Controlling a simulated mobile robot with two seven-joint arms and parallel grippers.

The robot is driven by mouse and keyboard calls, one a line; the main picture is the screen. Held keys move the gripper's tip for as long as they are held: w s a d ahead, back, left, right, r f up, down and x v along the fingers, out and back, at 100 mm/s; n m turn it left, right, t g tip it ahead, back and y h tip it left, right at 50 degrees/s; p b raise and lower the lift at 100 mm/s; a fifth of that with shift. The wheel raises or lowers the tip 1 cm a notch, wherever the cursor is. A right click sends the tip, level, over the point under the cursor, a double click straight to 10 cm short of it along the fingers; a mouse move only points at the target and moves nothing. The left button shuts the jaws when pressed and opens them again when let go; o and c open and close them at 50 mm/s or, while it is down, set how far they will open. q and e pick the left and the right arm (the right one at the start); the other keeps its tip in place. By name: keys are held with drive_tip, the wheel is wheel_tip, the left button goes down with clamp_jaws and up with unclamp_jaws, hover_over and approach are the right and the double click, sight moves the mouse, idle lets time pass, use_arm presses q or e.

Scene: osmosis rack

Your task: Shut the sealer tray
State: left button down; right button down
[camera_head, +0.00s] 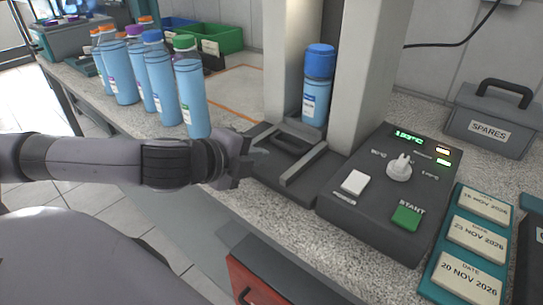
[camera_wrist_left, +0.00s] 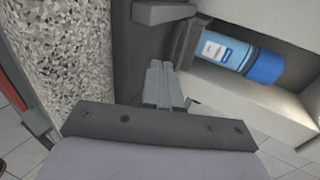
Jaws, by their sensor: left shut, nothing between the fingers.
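The sealer (camera_head: 357,75) has pale uprights on a dark base. Its dark tray (camera_head: 293,141) lies low at the front, beside a lighter grey rail (camera_head: 304,167). A blue bottle with a darker blue cap (camera_head: 317,88) stands upright between the uprights, behind the tray; it also shows in the left wrist view (camera_wrist_left: 228,52). My left gripper (camera_head: 262,153) is shut and empty at the tray's front left. In the left wrist view its fingertips (camera_wrist_left: 160,66) are together, close to dark sealer parts. I cannot tell whether they touch. My right gripper is out of view.
A control panel (camera_head: 376,205) with a knob and green START button is right of the tray. Several blue bottles (camera_head: 191,97) stand left on the speckled counter. Date cards (camera_head: 476,237) and a SPARES box (camera_head: 489,122) are at right. A red drawer (camera_head: 262,284) is below.

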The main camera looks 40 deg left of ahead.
sight(282, 146)
use_arm(q)
drive_tip(key=w, duration=0.3)
drive_tip(key=shift+w+d+f, duration=0.1)
drive_tip(key=shift+d+f, duration=0.05)
drive_tip(key=shift+f, duration=0.2)
drive_tip(key=shift+w+f, duration=0.2)
drive_tip(key=shift+w, duration=0.6)
drive_tip(key=shift+w+d+r+p, duration=0.1)
drive_tip(key=shift+w+r+p, duration=0.05)
drive_tip(key=shift+w+p, duration=0.35)
drive_tip(key=shift+w+d+p, duration=0.1)
drive_tip(key=shift+w+p, duration=0.85)
drive_tip(key=shift+w, duration=0.5)
